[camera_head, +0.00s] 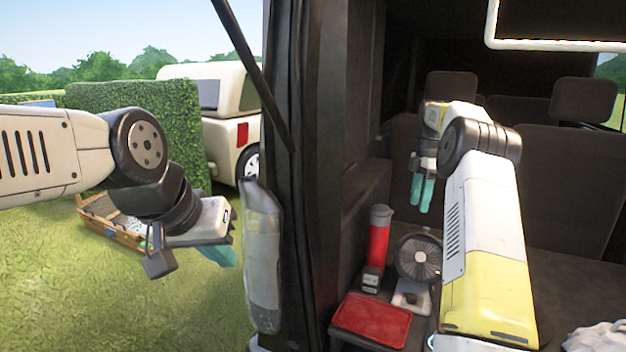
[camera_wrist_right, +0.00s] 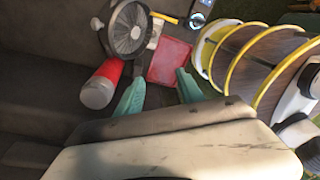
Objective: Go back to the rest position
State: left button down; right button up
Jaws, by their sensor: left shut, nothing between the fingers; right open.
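My left gripper (camera_head: 222,254) is at the left in the head view, outside the vehicle above the grass. Its teal fingers are shut with nothing seen between them. My right gripper (camera_head: 423,194) hangs inside the vehicle, above the load floor and in front of the seats, with its teal fingers pointing down. In the right wrist view its two fingers (camera_wrist_right: 158,97) are apart and nothing is between them.
A red flask (camera_head: 378,242), a black fan (camera_head: 419,259) and a red tray (camera_head: 372,319) stand on the vehicle floor below my right arm. The dark door pillar (camera_head: 318,130) with a tail light (camera_head: 262,255) separates my arms. A wooden crate (camera_head: 112,222) lies on the grass.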

jog(key=s+a+r+m+t, duration=0.2)
jog(key=s+a+r+m, duration=0.25)
jog(key=s+r, duration=0.3)
jog(key=s+a+r+m+t, duration=0.2)
jog(key=s+a+r+m, duration=0.3)
jog(key=s, duration=0.4)
jog(key=s+a+f+m+t, duration=0.1)
jog(key=s+a+f+m, duration=0.1)
jog(key=s, duration=0.8)
jog(key=s+a+f+m+t+y, duration=0.1)
jog(key=s+a+m, duration=0.4)
jog(key=s, duration=0.5)
notch_tip(320, 180, down, 2)
jog(key=shift+s+a+f+m+t, duration=0.15)
jog(key=shift+s+m+t, duration=0.25)
jog(key=shift+m+t, duration=0.45)
